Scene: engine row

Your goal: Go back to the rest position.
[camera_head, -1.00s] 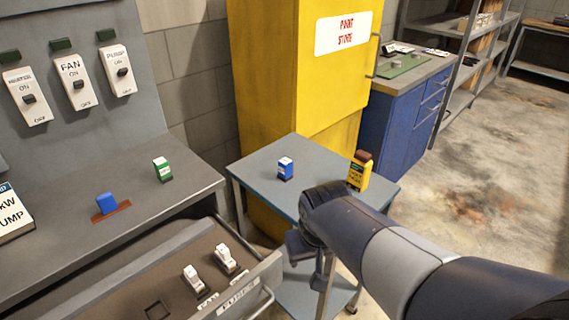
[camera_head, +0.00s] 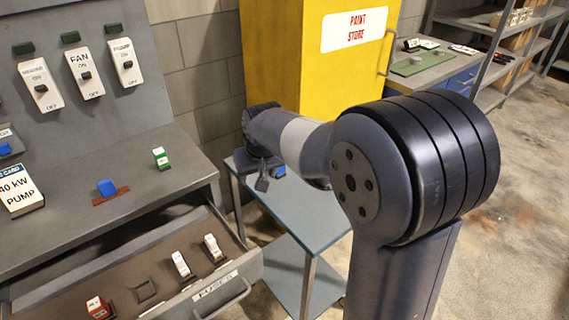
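My gripper (camera_head: 262,176) is at the end of my raised arm, above the left end of the blue-grey trolley table (camera_head: 312,222). A blue block (camera_head: 280,171) on the trolley is mostly hidden by the arm. The yellow bottle-like item is not visible now.
An open drawer labelled fuses (camera_head: 240,262) juts out at lower left, holding white fuses (camera_head: 181,265) and a red-white one (camera_head: 98,308). A yellow cabinet (camera_head: 290,60) stands behind the trolley.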

